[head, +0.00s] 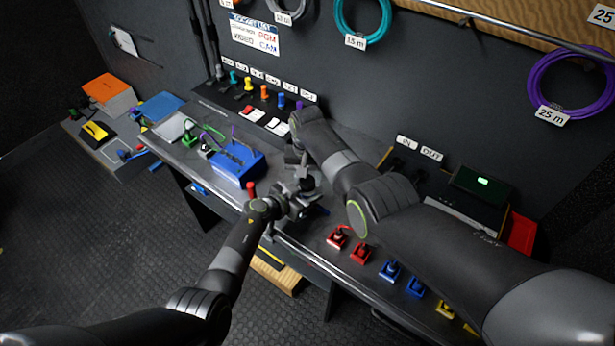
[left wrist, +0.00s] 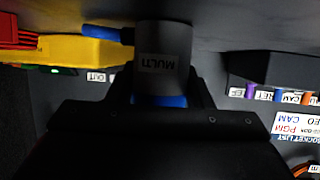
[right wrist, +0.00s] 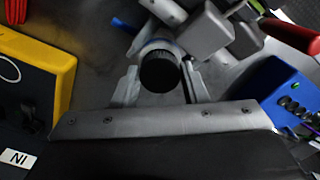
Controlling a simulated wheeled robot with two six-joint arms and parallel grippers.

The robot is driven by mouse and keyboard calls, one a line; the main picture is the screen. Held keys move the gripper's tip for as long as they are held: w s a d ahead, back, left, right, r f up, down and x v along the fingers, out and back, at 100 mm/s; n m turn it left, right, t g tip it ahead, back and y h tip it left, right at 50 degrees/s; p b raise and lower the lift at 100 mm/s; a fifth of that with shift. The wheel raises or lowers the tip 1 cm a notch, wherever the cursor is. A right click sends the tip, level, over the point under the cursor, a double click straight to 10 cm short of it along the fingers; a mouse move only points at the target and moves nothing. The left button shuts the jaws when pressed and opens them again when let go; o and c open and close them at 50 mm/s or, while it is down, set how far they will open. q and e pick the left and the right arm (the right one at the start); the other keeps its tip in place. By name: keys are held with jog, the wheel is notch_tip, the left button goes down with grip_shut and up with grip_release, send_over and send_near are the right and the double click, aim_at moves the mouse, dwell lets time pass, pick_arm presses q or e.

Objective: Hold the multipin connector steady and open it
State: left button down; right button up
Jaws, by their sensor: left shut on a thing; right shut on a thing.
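The multipin connector (left wrist: 165,45) is a grey cylinder marked MULTI with a blue band, between my left gripper's (left wrist: 163,88) fingers in the left wrist view. In the right wrist view its round black end (right wrist: 160,72) sits between the fingers of my right gripper (right wrist: 160,84). Both grippers are shut on the connector. In the head view my left gripper (head: 292,204) and right gripper (head: 301,172) meet at the bench's front edge and mostly hide the connector. I cannot tell where its parts join.
A blue box (head: 226,170) with sockets stands left of the grippers, with a red handle (head: 251,189) close by. Red and blue plugs (head: 361,252) line the bench edge to the right. A yellow-framed box (right wrist: 62,60) shows in the right wrist view. Floor at left is clear.

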jog(key=o, duration=1.1)
jog(key=shift+r, duration=0.1)
notch_tip(320, 180, up, 4)
jog(key=shift+r, duration=0.1)
jog(key=shift+c, duration=0.2)
notch_tip(320, 180, up, 3)
jog(key=m, duration=0.6)
jog(key=shift+r, duration=0.2)
jog(key=shift+f+m, duration=0.3)
jog(key=shift+f, duration=3.6)
